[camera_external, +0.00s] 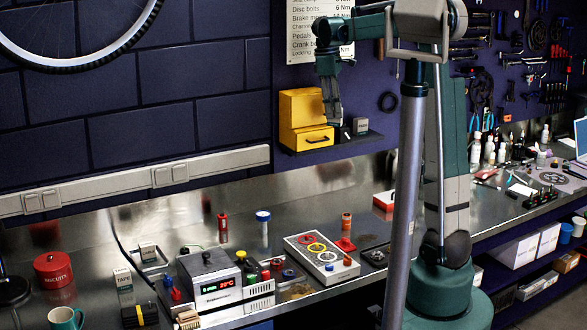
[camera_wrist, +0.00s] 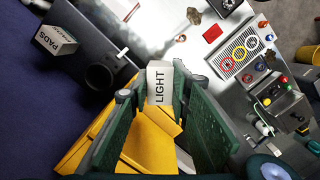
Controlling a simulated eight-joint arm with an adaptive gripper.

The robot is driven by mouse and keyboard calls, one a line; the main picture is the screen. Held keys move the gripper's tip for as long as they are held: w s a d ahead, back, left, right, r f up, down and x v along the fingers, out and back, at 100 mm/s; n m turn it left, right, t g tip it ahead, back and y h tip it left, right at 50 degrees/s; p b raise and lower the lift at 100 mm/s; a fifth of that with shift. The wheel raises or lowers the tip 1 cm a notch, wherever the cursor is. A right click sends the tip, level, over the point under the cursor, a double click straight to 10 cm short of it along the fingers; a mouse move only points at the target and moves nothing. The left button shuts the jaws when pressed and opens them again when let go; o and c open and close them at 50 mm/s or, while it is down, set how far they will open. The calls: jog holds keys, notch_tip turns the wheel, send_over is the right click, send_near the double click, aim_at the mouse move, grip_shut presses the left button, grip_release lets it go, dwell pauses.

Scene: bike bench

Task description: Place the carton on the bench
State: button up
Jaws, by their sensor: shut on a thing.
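A small white carton marked LIGHT (camera_wrist: 159,82) sits between my gripper's green fingers in the wrist view. My gripper (camera_wrist: 160,98) is shut on it. In the external view my gripper (camera_external: 333,118) points down just above the dark wall shelf, right beside the yellow bin; the held carton is hard to make out there. I cannot tell whether the carton still touches the shelf. The steel bench (camera_external: 110,235) runs below the shelf; it also shows in the wrist view (camera_wrist: 188,50).
The yellow bin (camera_external: 304,112) and a PADS carton (camera_external: 361,126) stand on the shelf (camera_external: 345,141) around my gripper. A tray with coloured rings (camera_external: 322,258) and a control box (camera_external: 211,278) occupy the bench. Bare steel shows along the bench's back.

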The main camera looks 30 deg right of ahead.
jog(key=s+d+m+b, duration=0.1)
jog(key=s+d, duration=0.3)
jog(key=d, duration=0.4)
jog(key=s+d+m, duration=0.2)
jog(key=s+d, duration=0.2)
jog(key=d, duration=0.3)
jog(key=s+d+m+b, duration=0.1)
jog(key=s+d, duration=0.3)
jog(key=d, duration=0.4)
jog(key=s+d+m+y+b, duration=0.15)
jog(key=s+d+m, duration=0.35)
jog(key=s+d, duration=1.15)
notch_tip(320, 180, down, 26)
jog(key=shift+s+f+g, duration=0.2)
jog(key=shift+s+g, duration=0.1)
jog(key=shift+s, duration=0.05)
jog(key=shift+b, duration=0.3)
jog(key=shift+f, duration=2.9)
jog(key=shift+f+b, duration=0.45)
jog(key=shift+f, duration=1.65)
